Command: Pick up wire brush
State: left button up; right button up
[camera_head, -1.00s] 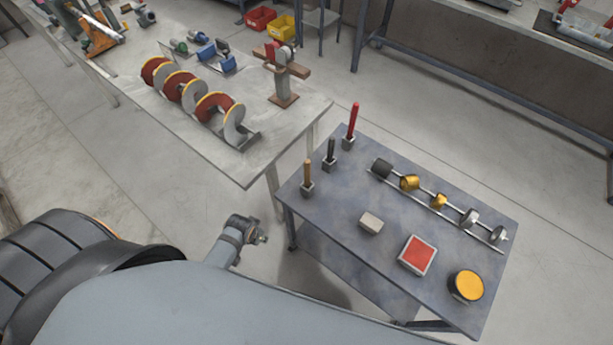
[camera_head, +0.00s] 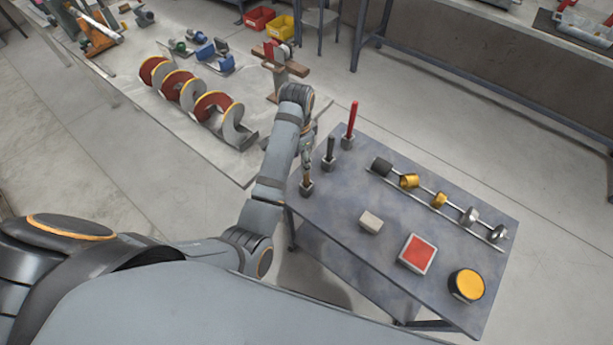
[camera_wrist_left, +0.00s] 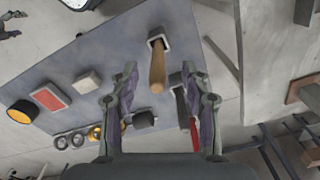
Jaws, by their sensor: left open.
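Three upright handled tools stand in small square holders along the left end of the blue-grey table (camera_head: 340,235). They are a wooden-handled tool (camera_head: 306,182), a black-handled tool (camera_head: 330,150) and a red-handled tool (camera_head: 351,120). Their working ends are hidden in the holders, so which one is the wire brush does not show. My left gripper (camera_head: 307,160) is just above the wooden-handled tool. In the left wrist view my left gripper (camera_wrist_left: 160,80) is open and empty, with the wooden handle (camera_wrist_left: 157,72) showing between its fingers. Whether they touch is unclear.
The table also bears a rail with several cylindrical parts (camera_head: 438,201), a grey block (camera_head: 371,222), a red-topped box (camera_head: 417,253) and a yellow-topped round tin (camera_head: 467,286). A bench with an auger (camera_head: 187,92) stands behind my left arm. A dark claw-like part shows at the wrist view's top left.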

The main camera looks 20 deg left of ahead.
aim_at(307, 174)
pick_arm(q)
jog(key=shift+w+d+r+m, duration=0.5)
jog(key=shift+w+d+r, duration=0.2)
jog(key=shift+d+r, duration=0.05)
jog(key=shift+s+f+b, duration=0.1)
jog(key=shift+f+b, duration=0.15)
jog(key=shift+b, duration=0.05)
notch_tip(307, 174, down, 10)
jog(key=b, duration=0.9)
jog(key=shift+s+r, duration=0.1)
jog(key=shift+r, duration=0.05)
jog(key=shift+f, duration=0.25)
jog(key=shift+r, duration=0.1)
grip_shut()
